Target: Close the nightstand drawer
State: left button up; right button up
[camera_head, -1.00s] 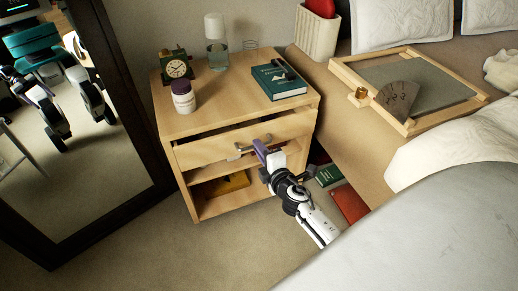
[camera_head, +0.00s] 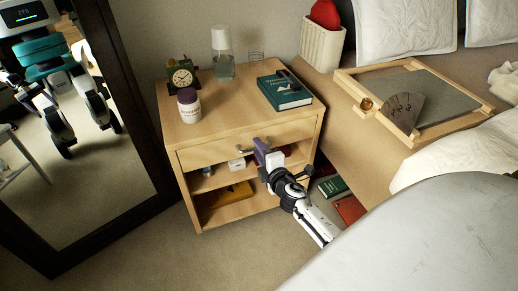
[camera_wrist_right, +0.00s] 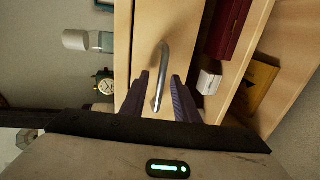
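The wooden nightstand (camera_head: 225,125) stands against the wall, with its drawer (camera_head: 212,153) at the top of its front. The drawer front looks flush or nearly flush with the frame; no dark gap shows above it. Its metal handle (camera_wrist_right: 161,75) runs between the two purple fingers of my right gripper (camera_wrist_right: 163,97) in the right wrist view. The fingers are apart, one on each side of the handle; I cannot tell whether either touches it. In the head view my right gripper (camera_head: 266,155) is at the drawer front and covers part of the handle. My left gripper is not in view.
A clock (camera_head: 182,78), a jar (camera_head: 189,106), a glass lamp (camera_head: 222,55) and a green book (camera_head: 285,91) stand on the nightstand. Open shelves lie below the drawer. The bed (camera_head: 360,150) is to the right, a mirror (camera_head: 90,170) to the left.

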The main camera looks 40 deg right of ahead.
pick_arm(q)
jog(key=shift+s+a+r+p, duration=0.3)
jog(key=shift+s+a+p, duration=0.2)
jog(key=shift+p, duration=0.2)
pick_arm(e)
jog(key=v, duration=1)
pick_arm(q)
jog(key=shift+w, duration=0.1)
